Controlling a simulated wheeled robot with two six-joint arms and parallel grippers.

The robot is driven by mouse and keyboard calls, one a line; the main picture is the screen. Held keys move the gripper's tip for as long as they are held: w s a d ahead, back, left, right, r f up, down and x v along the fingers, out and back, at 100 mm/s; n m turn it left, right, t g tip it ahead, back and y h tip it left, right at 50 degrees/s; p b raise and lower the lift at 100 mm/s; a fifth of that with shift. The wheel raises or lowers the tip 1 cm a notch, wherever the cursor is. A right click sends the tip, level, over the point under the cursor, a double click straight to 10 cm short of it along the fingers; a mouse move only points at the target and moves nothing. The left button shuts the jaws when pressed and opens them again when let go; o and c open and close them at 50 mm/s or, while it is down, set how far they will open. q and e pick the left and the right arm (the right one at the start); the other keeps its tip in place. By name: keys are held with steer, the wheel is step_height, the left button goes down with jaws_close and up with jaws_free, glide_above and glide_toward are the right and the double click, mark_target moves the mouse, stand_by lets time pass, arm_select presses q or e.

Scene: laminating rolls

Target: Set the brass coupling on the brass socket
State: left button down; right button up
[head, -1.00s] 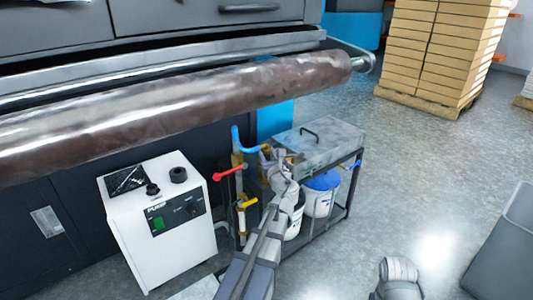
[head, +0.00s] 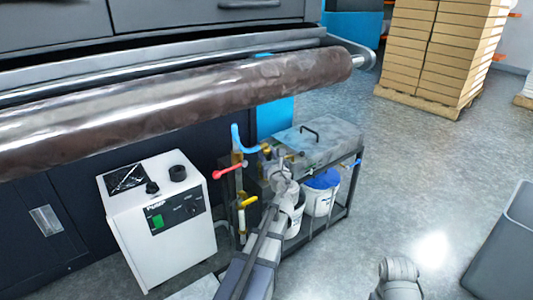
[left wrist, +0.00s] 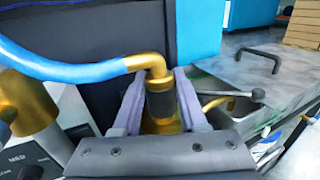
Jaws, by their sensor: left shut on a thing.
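The brass coupling (left wrist: 155,64) is a brass elbow with a dark sleeve (left wrist: 160,100) on the end of a blue hose (left wrist: 70,72). My left gripper (left wrist: 160,105) is shut on it, one finger on each side, with the sleeve upright. Brass (left wrist: 163,127) shows directly below the sleeve; I cannot tell whether this is the socket or the coupling's lower end, or whether parts touch. In the head view my left gripper (head: 272,160) is beside the metal tank's left end, and the blue hose (head: 243,144) arches to it from a brass pipe (head: 237,158).
A red lever (head: 228,171) and a yellow lever (head: 248,202) stick out near the pipe. The grey lidded tank (head: 325,140) sits on a dark frame over white buckets (head: 319,203). A white pump box (head: 165,225) stands left. Open floor lies right.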

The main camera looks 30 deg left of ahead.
arm_select(q)
steer(key=shift+f+b, duration=0.65)
steer(key=shift+b, duration=0.05)
stand_by(0.5)
steer(key=c, duration=0.7)
jaws_free()
steer(key=shift+c, duration=0.2)
steer(key=v, duration=1.1)
steer(key=shift+r, duration=0.1)
